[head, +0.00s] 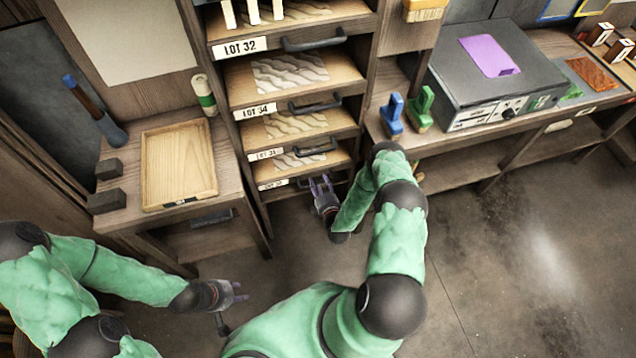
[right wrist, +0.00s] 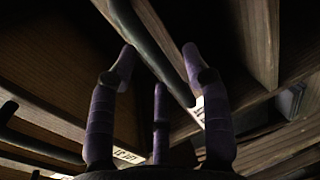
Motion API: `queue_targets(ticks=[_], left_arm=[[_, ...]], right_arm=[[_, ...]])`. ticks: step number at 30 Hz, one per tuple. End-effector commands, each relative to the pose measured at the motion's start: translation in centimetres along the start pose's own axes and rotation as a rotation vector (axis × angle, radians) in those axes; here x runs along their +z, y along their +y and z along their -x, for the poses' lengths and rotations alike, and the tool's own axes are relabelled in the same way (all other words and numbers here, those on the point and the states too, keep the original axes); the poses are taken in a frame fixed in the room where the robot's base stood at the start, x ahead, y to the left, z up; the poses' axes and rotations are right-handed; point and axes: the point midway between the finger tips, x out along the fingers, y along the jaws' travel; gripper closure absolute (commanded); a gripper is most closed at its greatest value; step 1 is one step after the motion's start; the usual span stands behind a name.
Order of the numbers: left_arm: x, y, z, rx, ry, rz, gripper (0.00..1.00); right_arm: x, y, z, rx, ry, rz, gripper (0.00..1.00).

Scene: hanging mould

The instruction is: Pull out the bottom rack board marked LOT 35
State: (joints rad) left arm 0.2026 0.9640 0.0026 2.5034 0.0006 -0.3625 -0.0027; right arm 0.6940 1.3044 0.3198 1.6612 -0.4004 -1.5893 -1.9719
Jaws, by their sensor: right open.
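The rack holds several boards with dark handles and white LOT labels. The bottom board (head: 283,167) carries a label (head: 272,184) too small to read surely; the labels above include LOT 34 and LOT 32. My right gripper (head: 322,182) is open at the front of the bottom board, by its handle, which it partly hides. In the right wrist view its purple fingers (right wrist: 159,55) stand apart, with a dark handle bar (right wrist: 150,45) crossing the gap between them; I cannot tell whether they touch. My left gripper (head: 241,291) is open and empty above the floor, left of the rack.
A side cabinet (head: 228,175) with a wooden tray (head: 178,160) stands left of the rack. A workbench (head: 470,138) with a grey box (head: 492,60) and green and blue brushes runs to the right. The floor (head: 510,240) at right is clear.

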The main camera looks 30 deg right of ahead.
Motion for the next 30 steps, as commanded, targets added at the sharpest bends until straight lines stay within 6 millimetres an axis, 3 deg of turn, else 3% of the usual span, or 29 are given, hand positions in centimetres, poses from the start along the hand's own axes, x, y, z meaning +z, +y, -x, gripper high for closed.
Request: queue_targets(ticks=[6, 14, 20, 30], left_arm=[[0.0, -0.1, -0.3, 0.000, 0.001, 0.000, 0.60], [0.0, -0.1, -0.3, 0.000, 0.001, 0.000, 0.60], [0.0, -0.1, -0.3, 0.000, 0.001, 0.000, 0.60], [-0.1, -0.2, -0.5, 0.000, 0.001, 0.000, 0.60]], right_arm=[[-0.1, 0.0, -1.4, -0.001, 0.001, 0.000, 0.51], [-0.1, 0.0, -1.5, -0.001, 0.000, -0.001, 0.51], [0.0, 0.0, -1.5, -0.001, 0.000, -0.001, 1.00], [0.7, 0.0, -1.6, -0.001, -0.003, 0.000, 1.00]])
